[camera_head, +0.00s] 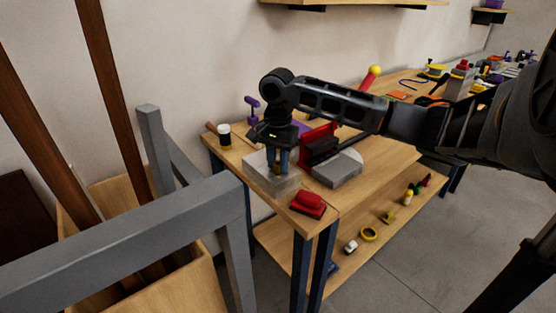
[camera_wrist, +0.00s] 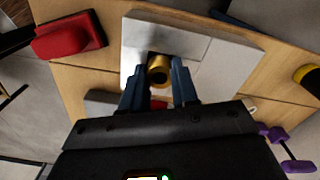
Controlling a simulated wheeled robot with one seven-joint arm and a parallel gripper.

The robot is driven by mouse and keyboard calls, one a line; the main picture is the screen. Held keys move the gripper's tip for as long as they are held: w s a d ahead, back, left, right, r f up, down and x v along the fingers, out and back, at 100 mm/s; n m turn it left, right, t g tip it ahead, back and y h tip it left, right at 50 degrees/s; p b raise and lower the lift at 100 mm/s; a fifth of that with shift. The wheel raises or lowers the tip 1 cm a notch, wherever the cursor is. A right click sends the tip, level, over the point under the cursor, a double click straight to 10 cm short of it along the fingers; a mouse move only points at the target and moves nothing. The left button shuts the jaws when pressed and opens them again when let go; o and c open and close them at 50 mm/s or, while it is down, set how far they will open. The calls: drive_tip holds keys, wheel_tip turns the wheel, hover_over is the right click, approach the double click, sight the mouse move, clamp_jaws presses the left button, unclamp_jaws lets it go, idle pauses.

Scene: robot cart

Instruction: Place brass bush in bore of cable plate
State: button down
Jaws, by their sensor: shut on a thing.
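The brass bush (camera_wrist: 159,71) is a short gold ring between my gripper's blue fingertips in the wrist view. My gripper (camera_wrist: 158,82) is shut on it, and its open end faces the camera. The pale grey cable plate (camera_wrist: 218,52) lies on the bench beyond the fingertips, with a dark patch beside the bush. Whether that patch is the bore or shadow, and whether the bush touches the plate, I cannot tell. In the head view my gripper (camera_head: 279,168) points down over the cable plate (camera_head: 257,167), hiding its middle.
A grey and red bench tool (camera_head: 337,168) stands close right of the plate. A red block (camera_head: 308,204) lies at the bench's front edge. A cup-like item (camera_head: 224,135) and a purple item (camera_head: 252,110) stand behind left. A grey frame (camera_head: 130,220) fills the left foreground.

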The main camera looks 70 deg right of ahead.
drive_tip(key=c, duration=0.8)
unclamp_jaws()
drive_tip(key=shift+f, duration=0.1)
drive_tip(key=shift+c, duration=0.2)
wheel_tip(320, 180, up, 12)
drive_tip(key=shift+b, duration=0.45)
